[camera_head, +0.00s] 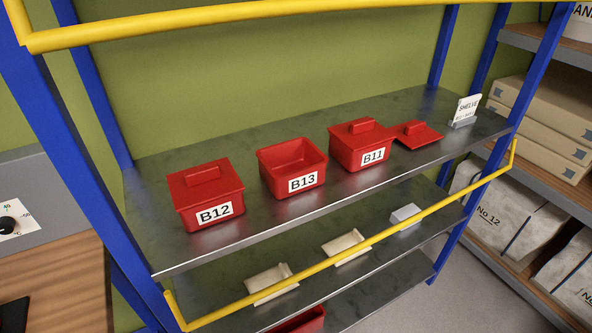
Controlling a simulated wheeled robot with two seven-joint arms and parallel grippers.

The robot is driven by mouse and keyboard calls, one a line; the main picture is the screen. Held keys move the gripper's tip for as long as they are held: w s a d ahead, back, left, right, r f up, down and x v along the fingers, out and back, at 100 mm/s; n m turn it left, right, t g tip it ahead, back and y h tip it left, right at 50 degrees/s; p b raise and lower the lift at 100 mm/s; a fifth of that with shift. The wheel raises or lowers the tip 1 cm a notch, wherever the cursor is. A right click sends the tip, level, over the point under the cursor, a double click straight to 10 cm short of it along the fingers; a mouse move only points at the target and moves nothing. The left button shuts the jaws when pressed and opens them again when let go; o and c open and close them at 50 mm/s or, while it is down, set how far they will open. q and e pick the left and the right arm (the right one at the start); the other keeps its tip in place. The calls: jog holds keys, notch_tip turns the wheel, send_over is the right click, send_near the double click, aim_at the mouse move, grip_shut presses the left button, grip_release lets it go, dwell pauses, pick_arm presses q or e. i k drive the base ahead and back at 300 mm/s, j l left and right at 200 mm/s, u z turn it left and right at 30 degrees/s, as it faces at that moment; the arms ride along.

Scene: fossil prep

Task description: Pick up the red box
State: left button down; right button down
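Three red boxes stand in a row on the upper metal shelf. The box labelled B12 (206,195) is at the left with its lid on. The box labelled B13 (293,167) is in the middle, open at the top, and looks empty inside. The box labelled B11 (362,146) is at the right with its lid on. A loose red lid (416,134) lies on the shelf just right of B11. Part of another red box (303,321) shows on a lower level at the bottom edge, mostly hidden. Neither of my grippers is in view.
Blue posts (91,190) and yellow rails (200,20) frame the rack. A small sign (467,110) stands at the shelf's right end. Cardboard boxes (545,115) and wrapped bundles fill the right rack. The shelf's front strip is clear.

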aim_at(294, 166)
jog(key=l+z, duration=0.25)
jog(key=l, duration=0.4)
jog(key=i+l+z, duration=0.1)
jog(key=l+z, duration=0.15)
jog(key=l, duration=0.4)
jog(key=u, duration=1.25)
jog(key=i+l+u, duration=0.1)
jog(key=u, duration=0.35)
jog(key=i+l+u, duration=0.1)
jog(key=u, duration=0.3)
jog(key=l+u, duration=0.3)
jog(key=u, duration=0.15)
jog(key=i, duration=0.05)
